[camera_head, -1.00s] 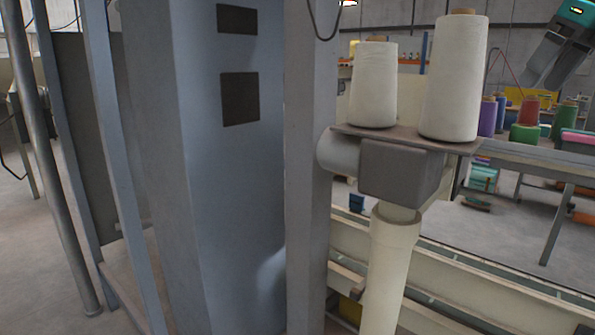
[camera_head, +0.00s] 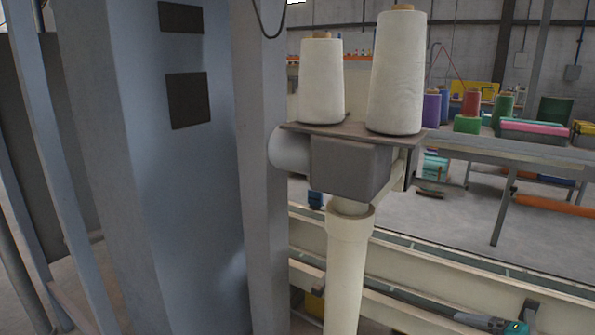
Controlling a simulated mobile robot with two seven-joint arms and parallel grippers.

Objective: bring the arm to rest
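My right gripper (camera_head: 478,321) shows at the bottom right edge of the head view, low in front of the cream rail. Its grey fingers point left, and a teal-lit body is behind them. The frame edge cuts it off, and I cannot tell how far apart the fingers are. I see nothing held in it. The rest of that arm is out of view. My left gripper and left arm are not in view.
A tall blue-grey machine column (camera_head: 165,170) fills the left. Two white thread cones (camera_head: 396,75) stand on a brown shelf (camera_head: 345,130) above a cream spout (camera_head: 346,265). A cream conveyor rail (camera_head: 440,268) runs behind. A table (camera_head: 500,152) with coloured spools stands farther back.

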